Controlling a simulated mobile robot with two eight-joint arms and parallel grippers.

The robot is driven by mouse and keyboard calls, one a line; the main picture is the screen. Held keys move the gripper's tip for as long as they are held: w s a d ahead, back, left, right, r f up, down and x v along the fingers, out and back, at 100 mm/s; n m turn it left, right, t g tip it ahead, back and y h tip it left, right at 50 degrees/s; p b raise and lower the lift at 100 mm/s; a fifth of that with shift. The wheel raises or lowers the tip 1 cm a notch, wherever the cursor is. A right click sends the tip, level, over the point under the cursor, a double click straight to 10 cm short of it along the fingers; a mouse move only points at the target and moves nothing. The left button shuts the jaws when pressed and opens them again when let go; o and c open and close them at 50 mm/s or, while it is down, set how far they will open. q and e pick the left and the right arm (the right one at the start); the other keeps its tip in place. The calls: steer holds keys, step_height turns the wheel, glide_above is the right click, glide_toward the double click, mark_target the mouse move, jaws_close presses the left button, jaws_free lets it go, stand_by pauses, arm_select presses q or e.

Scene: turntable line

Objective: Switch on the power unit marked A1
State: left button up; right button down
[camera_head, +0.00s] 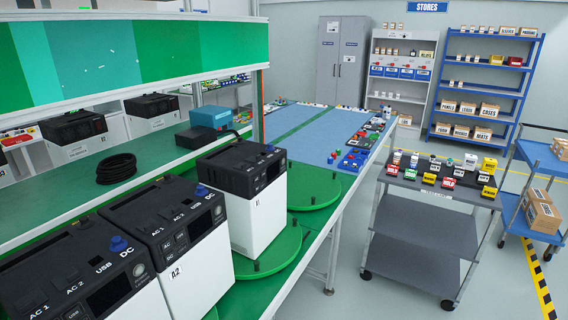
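Several white power units with black tops stand along the green line. The nearest power unit (75,270) at the lower left has panel words AC 1, AC 2, USB and DC; no tag on it is readable. The power unit beside it (170,225) carries a tag that reads A2. A third power unit (262,212) stands on a green turntable disc (245,265); its small tag is too small to read. Blue knobs show on these units. I cannot tell which unit is A1, or whether any is on. Neither of my grippers is in view.
More units (75,130) stand behind on the left. A coiled black cable (116,168) and a teal box (211,117) lie on the green bench. A grey cart (425,235) with small items stands at right, with a blue trolley (548,165) beyond. Floor is open between bench and cart.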

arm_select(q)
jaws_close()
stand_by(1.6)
